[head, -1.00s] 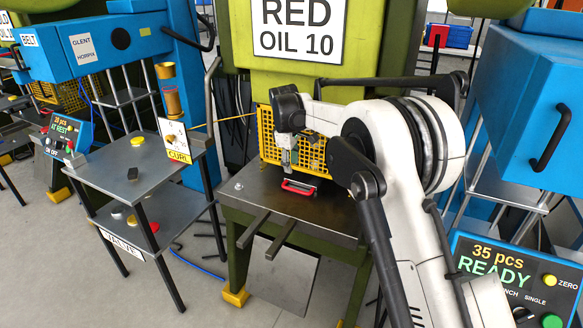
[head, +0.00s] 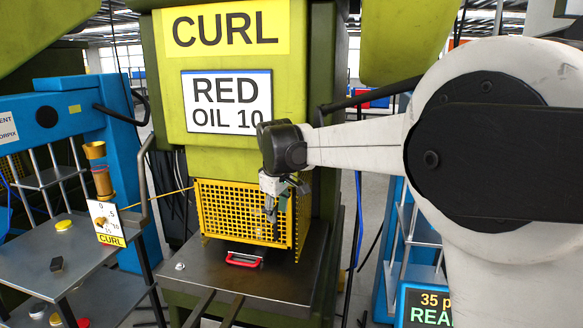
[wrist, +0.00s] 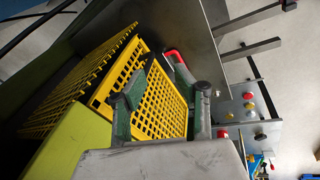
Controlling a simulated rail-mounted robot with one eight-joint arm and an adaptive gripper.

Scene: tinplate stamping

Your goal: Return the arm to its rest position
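My arm reaches in from the right in the head view, its wrist bent down. My gripper (head: 271,212) hangs in front of the yellow mesh guard (head: 222,208) of the green CURL press (head: 222,70). In the wrist view my gripper (wrist: 172,92) shows two green fingers spread apart with nothing between them. The mesh guard (wrist: 146,105) lies beyond the fingers. A red handle (head: 244,260) sits on the press table below the gripper; it also shows in the wrist view (wrist: 176,60), beyond the fingers.
The dark press table (head: 205,275) has two bars at its front. At left stands a side table (head: 40,245) with buttons and a CURL dial sign (head: 105,222). A blue machine (head: 60,115) stands behind it. A control panel (head: 425,308) is at lower right.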

